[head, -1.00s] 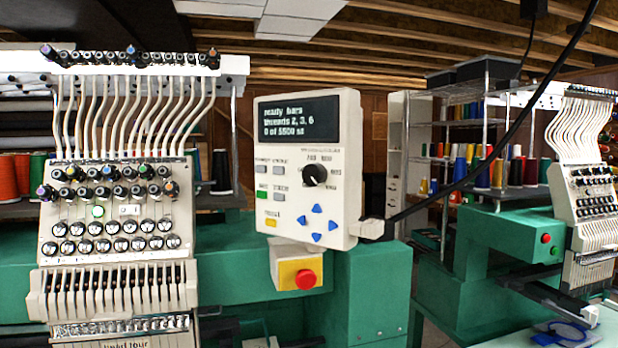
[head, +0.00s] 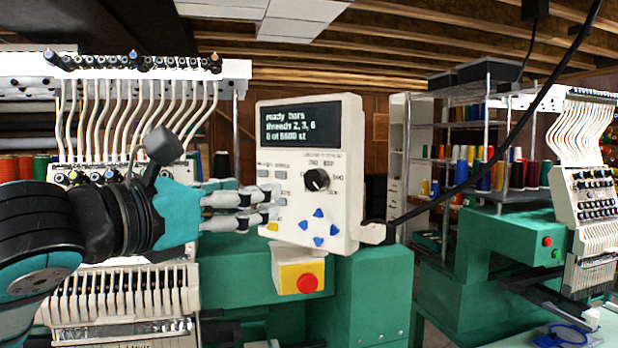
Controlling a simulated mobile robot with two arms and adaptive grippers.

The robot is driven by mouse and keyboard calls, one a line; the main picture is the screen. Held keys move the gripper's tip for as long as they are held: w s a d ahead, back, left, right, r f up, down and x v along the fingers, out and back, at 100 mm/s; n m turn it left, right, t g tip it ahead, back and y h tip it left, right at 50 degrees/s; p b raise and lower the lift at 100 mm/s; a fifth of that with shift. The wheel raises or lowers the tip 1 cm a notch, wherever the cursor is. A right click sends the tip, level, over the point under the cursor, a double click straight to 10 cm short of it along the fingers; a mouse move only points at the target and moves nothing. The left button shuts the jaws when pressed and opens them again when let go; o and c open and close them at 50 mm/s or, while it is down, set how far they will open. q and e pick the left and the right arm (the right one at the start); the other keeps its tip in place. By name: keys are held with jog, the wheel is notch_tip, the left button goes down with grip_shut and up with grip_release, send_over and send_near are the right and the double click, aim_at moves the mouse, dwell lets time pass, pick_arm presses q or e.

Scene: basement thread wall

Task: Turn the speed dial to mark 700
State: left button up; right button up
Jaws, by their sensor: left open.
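The speed dial (head: 316,180) is a round black knob with a pale pointer line on the cream control panel (head: 348,205). Small marks ring it, too small to read surely. My left gripper (head: 272,207) is open at the panel's left edge, level with the buttons and left of the dial. Its fingertips hide part of the left button column; whether they touch the panel I cannot tell. The panel's dark screen (head: 298,122) shows text including "ready" and "threads 2, 3, 6". My right gripper is not in view.
Blue arrow buttons (head: 319,228) sit below the dial. A red stop button (head: 307,283) on a yellow box hangs under the panel. A black cable (head: 480,165) runs from the panel's lower right. The embroidery head (head: 120,290) stands behind my left arm.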

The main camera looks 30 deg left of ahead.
aim_at(312, 180)
pick_arm(q)
jog(key=w+p, duration=0.3)
jog(key=w, duration=1)
jog(key=shift+w+d, duration=0.1)
jog(key=shift+w, duration=0.85)
jog(key=c, duration=1.1)
jog(key=shift+p, duration=0.3)
jog(key=shift+c, duration=0.2)
